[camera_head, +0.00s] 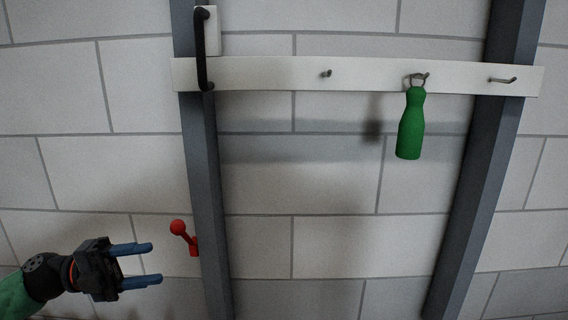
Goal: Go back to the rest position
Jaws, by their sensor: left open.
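My left gripper (148,264) is at the lower left, with its two blue fingers apart and pointing right. Nothing is between the fingers. It is below and left of a red lever with a round knob (178,227), apart from it in the picture. A green bottle-shaped thing (410,126) hangs by a ring from the middle-right hook (419,77) of a white batten (270,73). My right gripper is not in view.
Two dark grey posts (208,190) (487,150) run up the white block wall (300,185). A black handle (201,48) stands on the left post. Bare hooks (326,73) (503,80) stick out of the batten. The wall between the posts is clear below the green thing.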

